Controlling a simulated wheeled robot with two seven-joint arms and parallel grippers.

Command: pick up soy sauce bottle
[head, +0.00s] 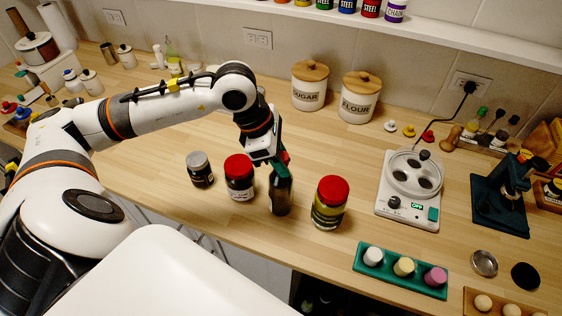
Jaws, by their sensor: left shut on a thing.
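The soy sauce bottle (281,195) is a dark, upright bottle near the front of the counter. My left gripper (279,166) comes down over its top and is shut on its neck area. The fingers partly hide the top of the bottle. I cannot tell whether its base touches the counter. My right gripper is not in view.
A red-lidded jar (239,180) and a smaller dark jar (200,172) stand left of the bottle. Another red-lidded jar (328,205) stands close on its right. Sugar (309,90) and flour canisters (359,105) are behind. A white appliance (409,195) stands farther right.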

